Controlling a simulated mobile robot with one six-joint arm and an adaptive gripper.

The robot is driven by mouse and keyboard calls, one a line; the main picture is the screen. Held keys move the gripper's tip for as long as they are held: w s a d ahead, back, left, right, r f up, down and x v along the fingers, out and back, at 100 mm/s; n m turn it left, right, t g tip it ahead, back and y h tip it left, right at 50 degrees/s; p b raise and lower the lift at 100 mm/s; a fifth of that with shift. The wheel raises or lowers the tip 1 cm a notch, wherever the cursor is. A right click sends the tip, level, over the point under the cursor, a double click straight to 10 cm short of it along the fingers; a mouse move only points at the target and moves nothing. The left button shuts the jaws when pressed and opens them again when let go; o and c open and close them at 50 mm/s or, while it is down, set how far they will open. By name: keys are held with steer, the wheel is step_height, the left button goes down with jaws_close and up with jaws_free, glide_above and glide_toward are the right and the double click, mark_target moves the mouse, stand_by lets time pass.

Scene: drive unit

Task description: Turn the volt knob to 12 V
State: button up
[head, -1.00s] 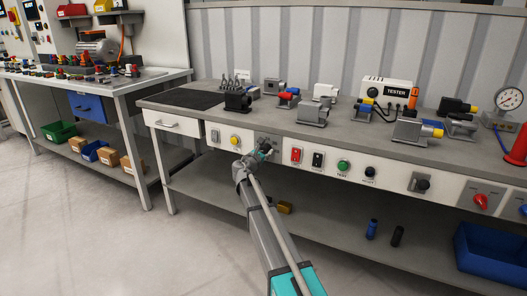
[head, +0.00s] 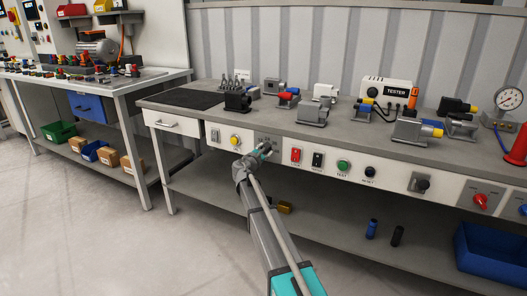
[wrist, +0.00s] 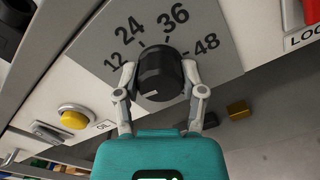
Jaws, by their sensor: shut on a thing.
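The black volt knob (wrist: 160,70) sits on a grey dial plate (wrist: 98,42) marked 12, 24, 36 and 48 in the wrist view. A short white mark shows on the knob's near, lower-left part; which number it points to I cannot tell. My gripper (wrist: 158,80) is shut on the knob, with one finger against each side. In the head view my gripper (head: 264,150) is at the bench's front panel and largely hides the knob.
A yellow button (wrist: 74,116) is left of the plate. Red (head: 295,155) and black (head: 318,159) switches and a green button (head: 343,165) lie to the right. The bench top (head: 225,124) overhangs the panel. A lower shelf (head: 330,232) is below.

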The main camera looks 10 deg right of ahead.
steer(key=m, duration=0.6)
steer(key=shift+w, duration=0.2)
stand_by(0.4)
steer(key=o, duration=1.1)
steer(key=shift+o, duration=0.2)
steer(key=shift+s, duration=0.1)
steer(key=shift+s, duration=0.15)
steer(key=v, duration=1.1)
steer(key=shift+s+a, duration=0.25)
steer(key=shift+s, duration=0.05)
